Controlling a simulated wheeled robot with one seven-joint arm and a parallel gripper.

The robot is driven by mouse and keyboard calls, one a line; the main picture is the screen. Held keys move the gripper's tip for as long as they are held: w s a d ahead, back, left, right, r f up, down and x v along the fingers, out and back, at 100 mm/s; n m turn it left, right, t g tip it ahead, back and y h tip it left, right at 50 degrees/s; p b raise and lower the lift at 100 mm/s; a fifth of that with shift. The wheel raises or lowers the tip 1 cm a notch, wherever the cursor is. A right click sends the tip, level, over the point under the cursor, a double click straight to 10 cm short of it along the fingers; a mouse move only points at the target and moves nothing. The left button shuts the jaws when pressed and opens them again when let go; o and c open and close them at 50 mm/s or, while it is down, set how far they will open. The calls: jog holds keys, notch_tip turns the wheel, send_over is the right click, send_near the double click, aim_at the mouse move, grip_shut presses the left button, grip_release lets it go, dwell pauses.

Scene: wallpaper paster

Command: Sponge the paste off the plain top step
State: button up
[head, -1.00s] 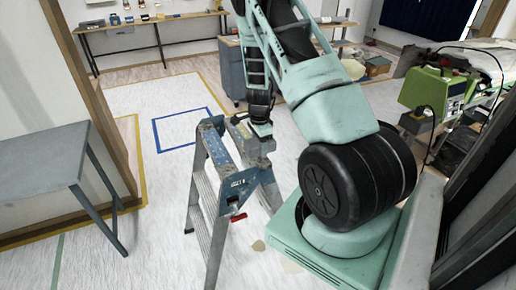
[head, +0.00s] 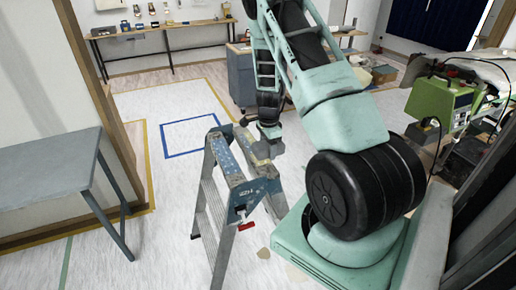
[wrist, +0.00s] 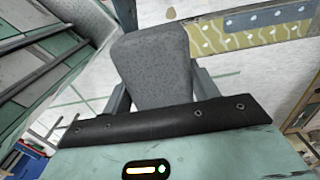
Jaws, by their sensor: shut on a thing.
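A grey speckled sponge (wrist: 152,65) is held between the fingers of my gripper (wrist: 158,88) in the wrist view. In the head view my gripper (head: 268,132) is over the right side of the stepladder's top (head: 262,188), with the grey block of the sponge (head: 262,150) just below it. Whether the sponge touches the step is unclear. One top step (head: 222,150) is blue with pale specks. The other, beside it, is greyish-yellow and partly hidden by my gripper. In the wrist view, an olive surface (wrist: 240,38) with pale drop marks lies right of the sponge.
A red-handled thing (head: 246,226) hangs at the ladder's front. A grey table (head: 50,170) stands at left and a green machine (head: 442,102) at right. A workbench (head: 160,35) runs along the back wall. Open floor lies left of the ladder.

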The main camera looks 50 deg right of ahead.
jog(key=b, duration=0.4)
send_over(267, 170)
jog(key=shift+d+f, duration=0.1)
jog(key=shift+f, duration=2.85)
jog(key=shift+f, duration=1.3)
jog(key=shift+r, duration=0.15)
dwell(1.1)
jog(key=shift+w+d, duration=0.5)
jog(key=shift+w, duration=0.4)
jog(key=shift+w+d, duration=0.45)
jog(key=shift+w, duration=0.45)
jog(key=shift+w+d, duration=0.5)
jog(key=shift+w, duration=0.4)
jog(key=shift+s, duration=0.1)
jog(key=shift+w+d, duration=0.4)
jog(key=shift+w, duration=0.4)
jog(key=shift+w+d, duration=0.45)
jog(key=shift+w, duration=0.3)
jog(key=shift+w+d, duration=0.4)
jog(key=shift+w, duration=0.4)
